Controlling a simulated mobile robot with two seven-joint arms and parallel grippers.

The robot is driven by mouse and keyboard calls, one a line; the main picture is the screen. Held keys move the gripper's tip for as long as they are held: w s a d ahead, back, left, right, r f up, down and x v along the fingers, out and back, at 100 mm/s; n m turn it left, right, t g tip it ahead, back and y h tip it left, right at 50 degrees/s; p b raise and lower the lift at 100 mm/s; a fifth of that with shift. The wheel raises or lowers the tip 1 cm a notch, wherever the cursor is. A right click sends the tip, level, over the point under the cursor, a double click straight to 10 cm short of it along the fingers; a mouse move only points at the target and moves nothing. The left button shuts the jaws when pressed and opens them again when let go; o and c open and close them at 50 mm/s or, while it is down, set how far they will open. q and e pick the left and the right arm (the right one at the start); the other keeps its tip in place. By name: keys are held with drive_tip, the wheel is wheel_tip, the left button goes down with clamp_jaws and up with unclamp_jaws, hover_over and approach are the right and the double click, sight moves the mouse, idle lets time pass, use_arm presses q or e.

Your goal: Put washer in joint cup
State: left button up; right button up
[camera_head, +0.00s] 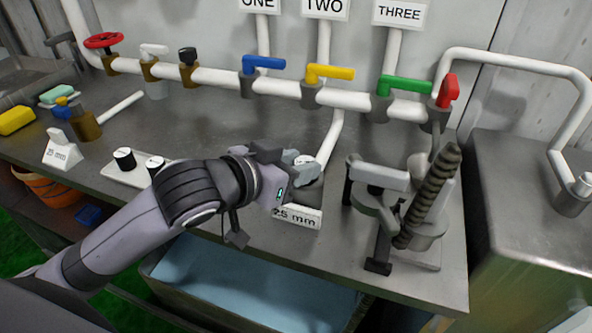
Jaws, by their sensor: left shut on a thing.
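My left gripper (298,168) reaches in from the left over the middle of the bench. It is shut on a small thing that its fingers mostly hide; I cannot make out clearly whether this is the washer. Just under and beside the fingertips is a dark round part at the lower end of a white pipe (331,138), behind a "25 mm" label (297,216). This may be the joint cup, but the gripper covers much of it, and I cannot tell whether they touch. No loose washer shows clearly elsewhere. My right gripper is not in view.
A metal fixture with a ribbed rod (428,195) stands right of the gripper. A pipe row with blue (263,62), yellow (330,72) and green (405,85) valves runs behind. A pale tray with black-and-white pieces (124,159) is left. A blue-lined bin (250,285) sits below the bench edge.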

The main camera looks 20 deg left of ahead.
use_arm(q)
drive_tip(key=shift+f, duration=0.35)
drive_tip(key=shift+f, duration=0.15)
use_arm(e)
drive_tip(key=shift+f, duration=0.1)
use_arm(q)
drive_tip(key=o, duration=1)
drive_tip(key=shift+o, duration=0.2)
